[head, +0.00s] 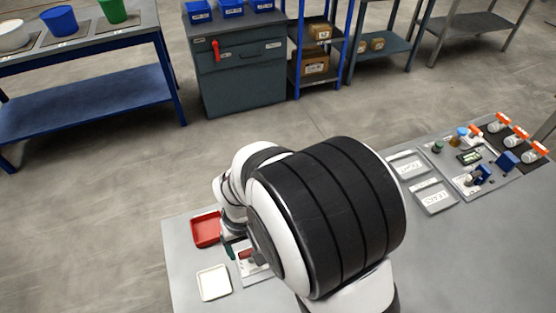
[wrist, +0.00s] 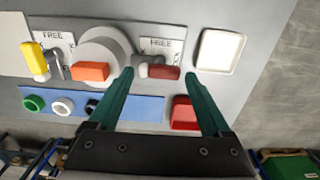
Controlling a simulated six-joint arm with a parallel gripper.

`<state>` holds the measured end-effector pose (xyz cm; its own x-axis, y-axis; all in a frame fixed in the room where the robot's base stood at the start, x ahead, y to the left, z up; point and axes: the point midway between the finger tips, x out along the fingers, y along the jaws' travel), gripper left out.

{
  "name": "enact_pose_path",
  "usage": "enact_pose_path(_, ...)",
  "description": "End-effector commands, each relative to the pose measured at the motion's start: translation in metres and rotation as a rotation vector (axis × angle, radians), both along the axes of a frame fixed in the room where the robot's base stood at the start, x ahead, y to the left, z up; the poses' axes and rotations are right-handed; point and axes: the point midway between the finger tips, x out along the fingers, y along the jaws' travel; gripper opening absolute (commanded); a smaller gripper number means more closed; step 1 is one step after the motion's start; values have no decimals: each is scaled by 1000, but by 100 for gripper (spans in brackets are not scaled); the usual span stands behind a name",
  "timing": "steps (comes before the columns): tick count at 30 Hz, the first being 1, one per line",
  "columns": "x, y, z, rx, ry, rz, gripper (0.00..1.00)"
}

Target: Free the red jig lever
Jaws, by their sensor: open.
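The red jig lever (wrist: 165,72) sticks out sideways from a grey pivot, on a white plate marked FREE (wrist: 160,43). In the wrist view it lies between the two teal fingertips of my gripper (wrist: 159,75). My gripper is open, and I see no finger closed on the lever; the height gap is hard to tell. In the head view the red lever (head: 246,255) shows beside a teal finger (head: 230,250), and my arm hides much of the jig. A yellow lever (wrist: 34,60) stands by another FREE label (wrist: 52,38).
An orange block (wrist: 90,72) on a round grey body sits left of the red lever. A white tray (wrist: 220,50) and a red tray (wrist: 185,113) lie close by. A blue strip (wrist: 140,106) holds several rings. Grey labelled trays (head: 433,196) lie further right.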

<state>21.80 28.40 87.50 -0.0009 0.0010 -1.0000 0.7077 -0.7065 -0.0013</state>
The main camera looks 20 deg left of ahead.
Motion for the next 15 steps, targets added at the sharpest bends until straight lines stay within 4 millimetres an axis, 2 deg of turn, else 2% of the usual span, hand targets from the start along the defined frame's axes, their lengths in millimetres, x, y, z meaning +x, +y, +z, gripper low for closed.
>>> enact_pose_path(4,0,0,-10,0,0,1,82)
enact_pose_path(12,0,0,-12,0,0,0,82)
enact_pose_path(15,0,0,-12,0,0,0,66)
